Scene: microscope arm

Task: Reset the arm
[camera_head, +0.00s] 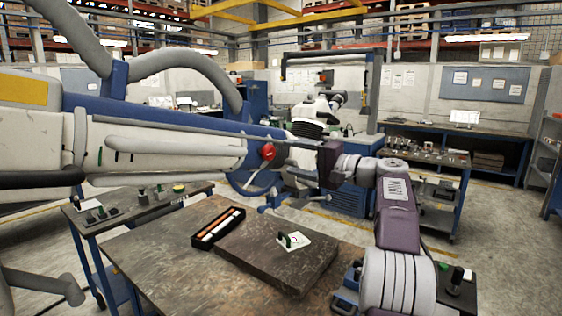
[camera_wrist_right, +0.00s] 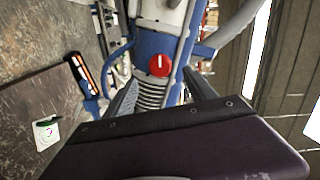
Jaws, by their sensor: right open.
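The blue and white microscope arm (camera_head: 170,143) reaches in from the left of the head view, with a red knob (camera_head: 267,151) at its right end. My right gripper (camera_head: 292,150) is at that end, just right of the knob. In the right wrist view the red knob (camera_wrist_right: 159,65) faces me on the blue and white arm body (camera_wrist_right: 155,42), above a grey ribbed section. My right gripper (camera_wrist_right: 160,90) is open, its two fingers on either side of the ribbed section. Contact cannot be told. My left gripper is not in view.
A worn worktable (camera_head: 150,262) stands below, with a dark slab (camera_head: 270,265), a black tray (camera_head: 205,238) of small parts and a white card with a green item (camera_head: 293,240). A side table (camera_head: 80,225) and a rear bench (camera_head: 440,180) hold tools.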

